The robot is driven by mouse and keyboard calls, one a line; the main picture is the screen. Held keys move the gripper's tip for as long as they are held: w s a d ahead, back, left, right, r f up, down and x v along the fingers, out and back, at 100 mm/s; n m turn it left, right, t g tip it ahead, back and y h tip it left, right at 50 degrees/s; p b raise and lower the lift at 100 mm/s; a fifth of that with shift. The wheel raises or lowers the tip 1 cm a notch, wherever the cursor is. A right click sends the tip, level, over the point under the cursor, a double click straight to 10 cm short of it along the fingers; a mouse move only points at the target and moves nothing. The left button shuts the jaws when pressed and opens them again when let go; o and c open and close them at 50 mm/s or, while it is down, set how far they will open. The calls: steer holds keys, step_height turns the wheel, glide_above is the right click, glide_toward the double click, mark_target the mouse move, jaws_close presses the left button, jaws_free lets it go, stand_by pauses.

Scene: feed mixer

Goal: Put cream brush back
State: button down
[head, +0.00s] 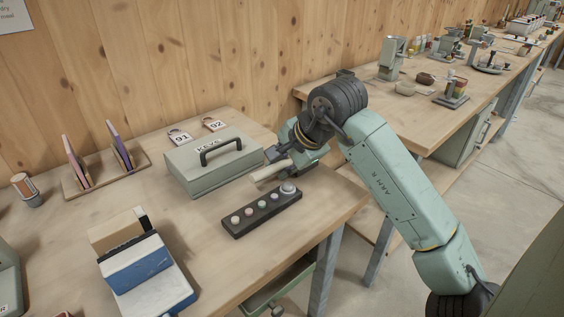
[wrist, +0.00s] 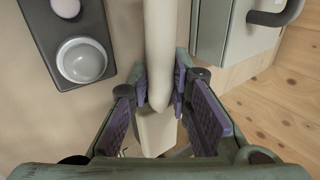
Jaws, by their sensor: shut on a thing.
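A cream brush (head: 268,171) is between the fingers of my gripper (head: 284,156), above the near bench, between the grey box and the dark button strip. In the wrist view, its long pale body (wrist: 160,45) runs up from between the purple-padded fingers of my gripper (wrist: 172,98). The gripper is shut on it. A squarer cream part (wrist: 155,133) shows lower, between the fingers. The bristles cannot be made out.
A grey KEYS box (head: 213,170) with a black handle stands beside the brush. The button strip (head: 262,212) lies in front. A rack (head: 76,189) with upright boards, a small cup (head: 32,199) and a blue-white object (head: 148,275) are further left. Bare bench lies between.

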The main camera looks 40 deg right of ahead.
steer(key=shift+f+b, duration=0.2)
steer(key=shift+b, duration=0.1)
steer(key=c, duration=1.8)
jaws_free()
steer(key=shift+r, duration=0.1)
steer(key=shift+o, duration=0.2)
steer(key=shift+r+p, duration=0.2)
steer(key=shift+p, duration=0.15)
steer(key=b+v, duration=0.3)
steer(key=v, duration=0.9)
